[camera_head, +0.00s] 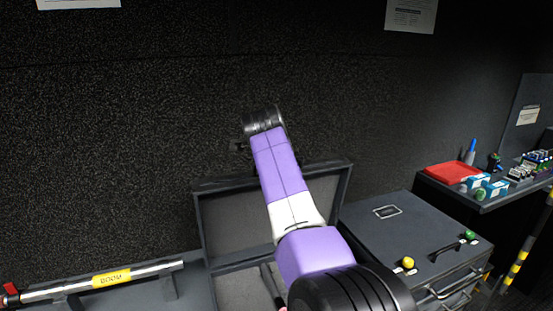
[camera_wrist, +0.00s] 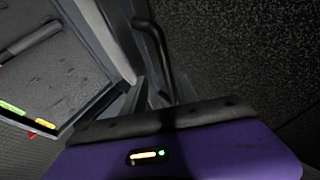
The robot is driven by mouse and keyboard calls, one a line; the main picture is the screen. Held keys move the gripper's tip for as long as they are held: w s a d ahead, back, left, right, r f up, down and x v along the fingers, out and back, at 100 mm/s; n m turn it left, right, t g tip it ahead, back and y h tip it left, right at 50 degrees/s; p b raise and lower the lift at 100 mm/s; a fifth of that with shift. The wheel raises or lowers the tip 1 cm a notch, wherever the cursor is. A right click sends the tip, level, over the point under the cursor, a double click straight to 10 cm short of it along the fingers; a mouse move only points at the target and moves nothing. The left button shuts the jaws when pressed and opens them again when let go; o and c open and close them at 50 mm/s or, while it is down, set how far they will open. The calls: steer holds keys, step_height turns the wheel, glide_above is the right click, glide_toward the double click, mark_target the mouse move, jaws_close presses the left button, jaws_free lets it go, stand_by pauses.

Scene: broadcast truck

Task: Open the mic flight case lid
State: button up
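The mic flight case (camera_head: 206,232) is a dark case in the lower middle of the head view. Its lid (camera_head: 338,190) stands raised at the back, with its grey lining facing me. A dark rod-like item shows inside the case, partly behind my arm. My purple and white arm reaches over the case, and its dark far end is above the lid's top edge.
A closed dark case (camera_head: 375,228) with yellow and green knobs stands to the right. A boom pole (camera_head: 60,290) with a yellow label lies at lower left. A shelf at far right holds a red tray (camera_head: 452,172) and small items. A dark textured wall is close behind.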

steer(key=b+v, duration=0.1)
steer(key=v, duration=0.5)
steer(key=shift+b, duration=0.3)
steer(key=shift+s+r, duration=0.1)
